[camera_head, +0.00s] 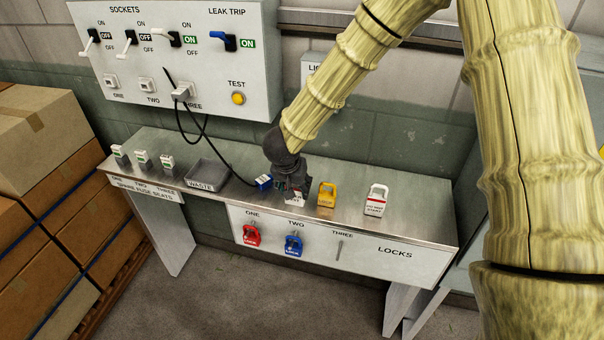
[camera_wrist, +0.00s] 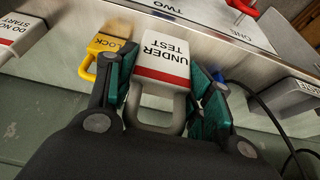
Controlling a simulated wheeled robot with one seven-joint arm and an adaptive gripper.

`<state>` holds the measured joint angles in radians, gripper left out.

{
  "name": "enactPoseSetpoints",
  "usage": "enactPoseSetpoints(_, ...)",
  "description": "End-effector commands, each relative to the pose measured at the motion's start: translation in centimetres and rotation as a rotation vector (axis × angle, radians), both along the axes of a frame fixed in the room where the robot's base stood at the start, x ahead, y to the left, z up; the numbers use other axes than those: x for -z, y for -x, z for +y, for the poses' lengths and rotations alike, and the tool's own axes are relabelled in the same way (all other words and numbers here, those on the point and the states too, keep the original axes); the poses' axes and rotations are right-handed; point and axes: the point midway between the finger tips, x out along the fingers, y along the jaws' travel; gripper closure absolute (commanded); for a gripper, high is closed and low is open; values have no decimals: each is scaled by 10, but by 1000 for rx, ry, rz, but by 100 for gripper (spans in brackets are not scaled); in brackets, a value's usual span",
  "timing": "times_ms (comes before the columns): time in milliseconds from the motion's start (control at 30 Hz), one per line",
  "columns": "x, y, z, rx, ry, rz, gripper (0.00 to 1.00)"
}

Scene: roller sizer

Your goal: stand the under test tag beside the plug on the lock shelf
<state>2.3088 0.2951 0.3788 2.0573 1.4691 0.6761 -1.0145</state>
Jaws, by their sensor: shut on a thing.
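The under test tag (camera_wrist: 160,62) is a white block with a red stripe and a grey loop, seen in the wrist view between my fingers. My gripper (camera_wrist: 165,95) is shut on it, with teal pads at both sides. In the head view my gripper (camera_head: 291,190) points down at the lock shelf (camera_head: 225,160), and the tag (camera_head: 295,199) is mostly hidden. I cannot tell whether it touches the shelf. The blue plug (camera_head: 264,182) lies on the shelf just left of my gripper, at the end of a black cable. In the wrist view the plug (camera_wrist: 218,78) is mostly hidden by a finger.
A yellow lock (camera_head: 327,194) stands close on the right, then a do-not-start tag (camera_head: 376,200). The grey waste tray (camera_head: 207,174) and several fuses are at left. Red (camera_head: 251,235) and blue (camera_head: 293,244) locks hang on the front; peg three is bare.

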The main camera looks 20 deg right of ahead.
Motion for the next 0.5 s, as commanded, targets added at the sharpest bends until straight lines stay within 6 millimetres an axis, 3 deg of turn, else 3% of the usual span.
enactPoseSetpoints(300,3,-56,-26,4,-1,0,74)
enactPoseSetpoints(500,6,-70,-32,2,0,0,74)
